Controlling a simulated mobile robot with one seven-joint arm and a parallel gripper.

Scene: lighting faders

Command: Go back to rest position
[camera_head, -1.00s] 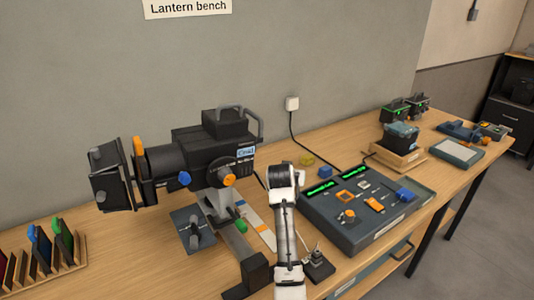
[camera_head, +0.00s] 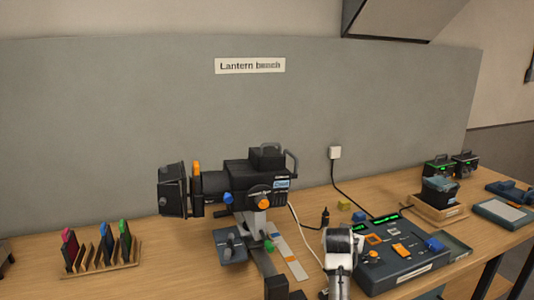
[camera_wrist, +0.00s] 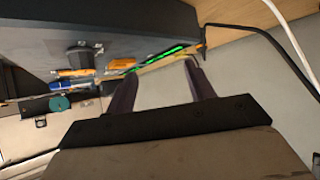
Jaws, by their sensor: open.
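My gripper shows in the wrist view (camera_wrist: 160,78) with its two dark fingers apart and nothing between them. In the head view my white arm rises from the bottom edge, in front of the left end of the control desk (camera_head: 385,278); the fingers cannot be made out there. The dark desk carries green displays (camera_head: 385,218), an orange fader cap (camera_head: 401,250) and a blue knob (camera_head: 434,244). In the wrist view the desk (camera_wrist: 105,22) fills the upper left, seen at a steep tilt, with its green strip near the fingers.
A black lantern (camera_head: 240,180) on a stand is left of my arm. A wooden rack (camera_head: 100,266) of coloured filters stands at far left. A wooden tray (camera_head: 425,206) with a dark box is at right. Cables run near the desk's back.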

